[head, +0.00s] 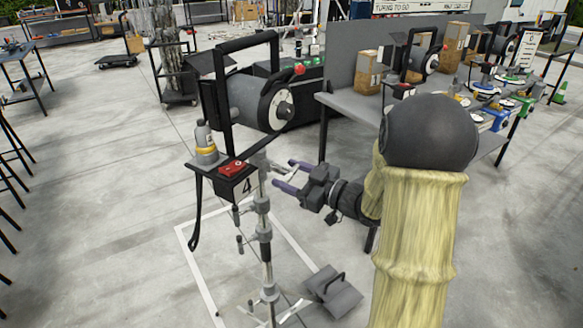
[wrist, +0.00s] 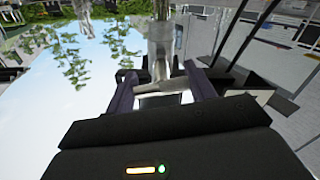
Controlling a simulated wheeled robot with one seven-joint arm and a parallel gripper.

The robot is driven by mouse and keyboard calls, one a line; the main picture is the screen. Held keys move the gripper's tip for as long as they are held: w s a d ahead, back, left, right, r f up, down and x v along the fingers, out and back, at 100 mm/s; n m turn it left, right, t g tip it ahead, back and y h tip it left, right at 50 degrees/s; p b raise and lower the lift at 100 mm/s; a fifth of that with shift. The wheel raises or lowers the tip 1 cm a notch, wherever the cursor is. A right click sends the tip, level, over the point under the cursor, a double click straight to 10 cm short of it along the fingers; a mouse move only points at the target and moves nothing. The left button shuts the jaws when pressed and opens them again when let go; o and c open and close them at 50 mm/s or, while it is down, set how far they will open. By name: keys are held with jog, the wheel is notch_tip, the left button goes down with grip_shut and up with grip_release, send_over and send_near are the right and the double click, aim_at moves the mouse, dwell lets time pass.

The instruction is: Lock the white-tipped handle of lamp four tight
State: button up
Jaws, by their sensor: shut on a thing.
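Lamp four (head: 262,103) is a grey and black lamp head on a metal stand (head: 265,240), with a box marked 4 (head: 236,187) hanging beside it. My gripper (head: 284,175) reaches in from the right at the top of the stand, just below the lamp head. In the wrist view, its two purple-grey fingers stand on either side of a pale handle (wrist: 162,91) in front of the stand's metal post (wrist: 160,45). The gripper is shut on this handle. The handle's white tip is not clear in either view. In the head view the handle is too small to make out.
A red item (head: 232,168) and a bottle with a yellow band (head: 205,143) sit on the box's small shelf. A grey weight (head: 332,291) lies at the stand's foot. A grey table (head: 350,101) with boxes and other lamps stands behind, at right.

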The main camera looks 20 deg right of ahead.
jog(key=shift+f+m, duration=0.1)
jog(key=shift+m, duration=0.3)
jog(key=o, duration=1)
jog(key=shift+d, duration=0.1)
jog(key=v, duration=1.7)
jog(key=shift+s+d+b, duration=0.1)
jog(key=shift+b, duration=0.3)
